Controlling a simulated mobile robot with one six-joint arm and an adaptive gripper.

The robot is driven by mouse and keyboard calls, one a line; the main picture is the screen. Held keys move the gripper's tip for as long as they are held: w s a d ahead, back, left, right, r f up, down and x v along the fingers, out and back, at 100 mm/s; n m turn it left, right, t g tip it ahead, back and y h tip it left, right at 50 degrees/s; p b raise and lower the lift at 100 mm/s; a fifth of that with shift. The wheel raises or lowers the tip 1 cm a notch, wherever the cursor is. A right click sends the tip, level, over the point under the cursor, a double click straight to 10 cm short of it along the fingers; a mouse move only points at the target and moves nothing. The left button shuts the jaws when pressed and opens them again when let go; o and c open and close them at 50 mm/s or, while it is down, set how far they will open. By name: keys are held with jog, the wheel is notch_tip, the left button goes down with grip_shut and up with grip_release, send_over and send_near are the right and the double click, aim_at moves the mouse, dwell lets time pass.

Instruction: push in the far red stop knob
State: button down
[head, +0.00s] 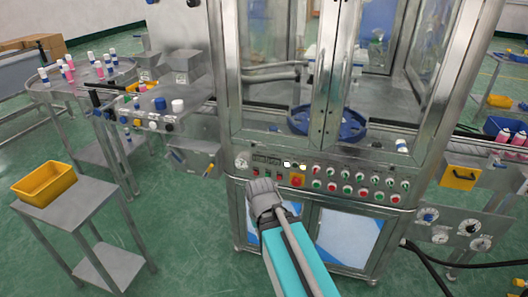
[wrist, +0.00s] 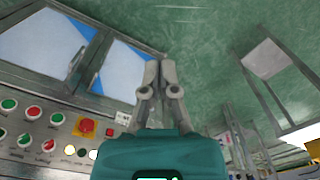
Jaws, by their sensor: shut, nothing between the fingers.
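A red stop knob on a yellow square plate (head: 297,181) sits on the front control panel of the machine, left of the rows of small red and green buttons. It also shows in the wrist view (wrist: 87,126), left of the fingers. I see no second stop knob clearly. My gripper (wrist: 161,66) is shut and empty, its grey fingers together. In the head view the grey end of my arm (head: 263,193) is in front of the panel, just left of and below the knob. Its fingertips are hard to make out there, and I see no contact with the knob.
The panel also carries several small buttons (head: 346,189) and a gauge (head: 242,163). Glass doors rise above the panel and cabinet doors (head: 346,237) are below. A table with a yellow bin (head: 44,184) stands left. Hoses and dials are at right. Open floor lies in front.

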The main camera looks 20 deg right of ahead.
jog(key=n+t+h+b, duration=1)
jog(key=n+t+b, duration=0.5)
jog(key=n+b, duration=1.5)
send_near(296, 183)
jog(key=b+v, duration=0.1)
jog(key=v, duration=0.5)
jog(key=shift+m, duration=0.4)
jog(key=shift+f, duration=0.15)
jog(key=x, duration=1.3)
jog(key=shift+w+d, duration=0.2)
jog(key=shift+w, duration=0.15)
